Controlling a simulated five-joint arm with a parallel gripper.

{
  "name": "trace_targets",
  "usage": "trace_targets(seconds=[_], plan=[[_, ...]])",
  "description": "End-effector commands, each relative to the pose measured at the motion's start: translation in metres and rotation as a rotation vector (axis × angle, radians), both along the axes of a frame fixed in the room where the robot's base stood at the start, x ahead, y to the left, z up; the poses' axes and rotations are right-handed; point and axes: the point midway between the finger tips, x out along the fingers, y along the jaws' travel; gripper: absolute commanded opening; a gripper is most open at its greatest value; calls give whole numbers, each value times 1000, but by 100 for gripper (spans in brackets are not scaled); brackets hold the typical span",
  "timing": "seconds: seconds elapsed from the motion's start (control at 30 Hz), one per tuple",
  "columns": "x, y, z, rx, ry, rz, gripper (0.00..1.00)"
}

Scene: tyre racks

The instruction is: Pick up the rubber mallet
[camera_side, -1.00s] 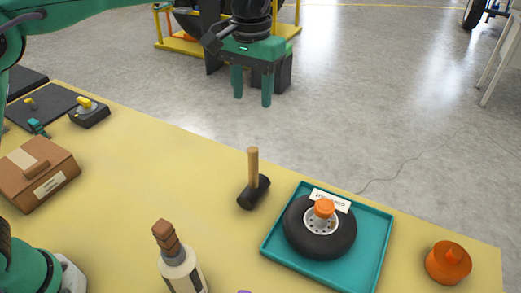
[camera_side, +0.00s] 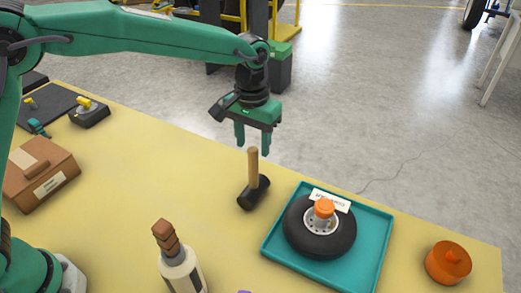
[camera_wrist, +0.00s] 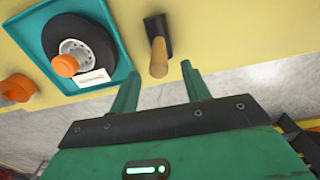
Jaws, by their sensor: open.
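The rubber mallet (camera_side: 254,187) stands on the yellow table, its black head (camera_side: 253,193) down and its wooden handle (camera_side: 253,165) pointing up. My gripper (camera_side: 253,148) is open and empty, its two green fingers pointing down close to the handle's top. In the wrist view the mallet (camera_wrist: 158,48) appears just beyond the fingertips of my gripper (camera_wrist: 158,72), between the lines of the two fingers. I cannot tell whether any finger touches the handle.
A teal tray (camera_side: 377,240) with a small tyre (camera_side: 318,240) stands right of the mallet. An orange knobbed piece (camera_side: 449,264) sits farther right. A bottle (camera_side: 181,270) stands in front, and a cardboard box (camera_side: 40,173) lies at the left. The table between box and mallet is clear.

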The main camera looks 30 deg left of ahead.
Motion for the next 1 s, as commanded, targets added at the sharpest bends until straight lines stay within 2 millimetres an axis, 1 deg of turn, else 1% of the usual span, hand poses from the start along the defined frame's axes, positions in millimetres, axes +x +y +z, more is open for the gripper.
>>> trace_targets(seconds=[0.23, 0.53, 0.63, 1.0], plan=[[0, 0, -20, 1, 2, 0, 47], [-1, 0, -26, 1, 2, 0, 47], [-1, 0, -31, 1, 2, 0, 47], [-3, -1, -70, 1, 2, 0, 47]])
